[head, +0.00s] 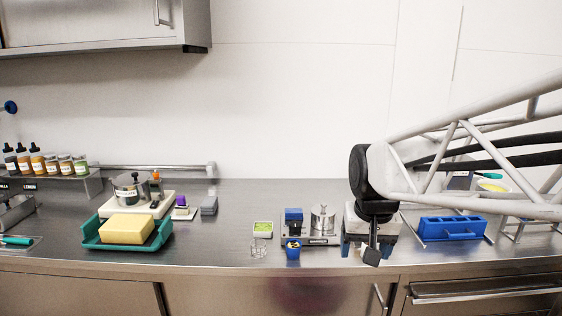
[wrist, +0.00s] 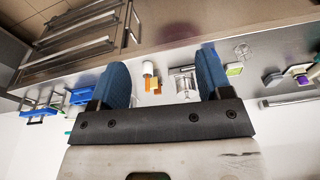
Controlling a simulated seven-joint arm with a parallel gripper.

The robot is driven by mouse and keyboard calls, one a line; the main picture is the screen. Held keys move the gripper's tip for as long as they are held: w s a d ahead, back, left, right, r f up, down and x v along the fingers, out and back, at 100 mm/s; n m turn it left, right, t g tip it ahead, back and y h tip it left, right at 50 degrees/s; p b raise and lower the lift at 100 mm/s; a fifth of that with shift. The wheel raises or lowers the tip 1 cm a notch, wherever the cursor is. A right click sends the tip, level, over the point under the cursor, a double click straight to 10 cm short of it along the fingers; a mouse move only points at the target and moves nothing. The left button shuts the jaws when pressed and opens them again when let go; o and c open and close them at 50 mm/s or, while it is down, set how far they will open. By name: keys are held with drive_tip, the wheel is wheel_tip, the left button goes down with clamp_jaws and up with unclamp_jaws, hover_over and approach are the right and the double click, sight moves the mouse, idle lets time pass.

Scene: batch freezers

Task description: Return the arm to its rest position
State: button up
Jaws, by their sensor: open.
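My gripper (head: 368,254) hangs over the counter right of centre in the head view, at the end of my arm coming in from the right. Its fingers are hard to make out there. In the wrist view my gripper (wrist: 164,68) shows two blue fingers spread wide apart, with nothing held between them.
A blue tray (head: 453,227) stands right of my gripper. A teal tray (head: 90,236) with a yellow block (head: 127,229) is at left.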

drive_tip(key=s+d+f, duration=0.1)
drive_tip(key=s+f, duration=0.1)
drive_tip(key=s, duration=0.6)
drive_tip(key=s+d+f, duration=0.1)
drive_tip(key=s+f, duration=0.1)
drive_tip(key=s, duration=0.6)
drive_tip(key=shift+f+n+t, duration=0.15)
drive_tip(key=shift+n+t, duration=0.15)
drive_tip(key=shift+n, duration=0.1)
